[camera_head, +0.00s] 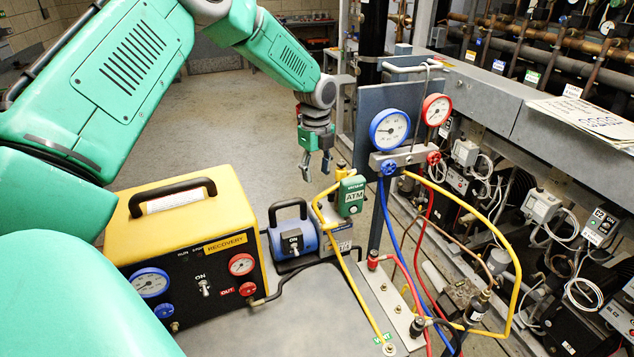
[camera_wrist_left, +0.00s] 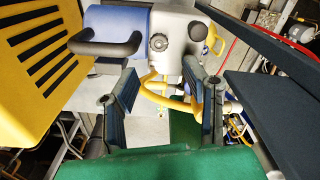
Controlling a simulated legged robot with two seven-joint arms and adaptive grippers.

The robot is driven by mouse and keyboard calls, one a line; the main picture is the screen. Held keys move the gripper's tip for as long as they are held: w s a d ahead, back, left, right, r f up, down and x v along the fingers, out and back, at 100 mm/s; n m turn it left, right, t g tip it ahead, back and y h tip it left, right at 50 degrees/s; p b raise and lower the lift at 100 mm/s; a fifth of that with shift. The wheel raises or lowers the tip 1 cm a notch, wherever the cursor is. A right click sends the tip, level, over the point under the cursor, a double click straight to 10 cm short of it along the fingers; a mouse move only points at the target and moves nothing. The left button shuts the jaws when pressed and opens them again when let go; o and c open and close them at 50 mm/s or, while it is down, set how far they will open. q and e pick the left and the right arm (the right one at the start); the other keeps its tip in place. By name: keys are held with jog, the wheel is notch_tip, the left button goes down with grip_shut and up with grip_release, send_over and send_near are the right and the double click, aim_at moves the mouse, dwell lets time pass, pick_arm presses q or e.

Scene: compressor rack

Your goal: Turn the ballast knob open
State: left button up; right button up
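The blue and grey vacuum pump (camera_head: 292,232) stands on the grey bench beside the yellow recovery unit, its black handle on top. In the left wrist view the pump's grey housing (camera_wrist_left: 174,22) carries a small dark round knob (camera_wrist_left: 158,42), which looks like the ballast knob, and a rounder grey cap (camera_wrist_left: 195,31). In the head view I cannot make out this knob. My left gripper (camera_head: 317,168) hangs above and behind the pump. In the left wrist view its fingers (camera_wrist_left: 158,92) are apart and empty, with the knob beyond the gap. My right gripper is not in view.
The yellow recovery unit (camera_head: 178,228) is left of the pump. A green ATM vacuum gauge (camera_head: 352,195), yellow hoses (camera_head: 347,270) and a manifold with blue (camera_head: 389,130) and red (camera_head: 436,109) gauges stand close on the right. The compressor rack lies beyond.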

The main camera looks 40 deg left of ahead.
aim_at(317, 204)
pick_arm(q)
jog(key=shift+s+d+f, duration=0.1)
jog(key=shift+s+f, duration=0.05)
jog(key=shift+f, duration=0.45)
notch_tip(317, 204, down, 8)
jog(key=b, duration=0.6)
jog(key=shift+d+f, duration=0.1)
jog(key=shift+f, duration=0.1)
jog(key=m+b, duration=0.1)
jog(key=m, duration=0.2)
jog(key=shift+f+b, duration=0.15)
jog(key=shift+b, duration=0.25)
jog(key=m+p, duration=0.2)
jog(key=m, duration=0.1)
jog(key=shift+r, duration=0.4)
jog(key=m+p, duration=0.1)
jog(key=m, duration=0.2)
jog(key=shift+a+f+m, duration=0.1)
jog(key=shift+a+m, duration=0.1)
jog(key=shift+m, duration=0.2)
jog(key=shift+d, duration=0.1)
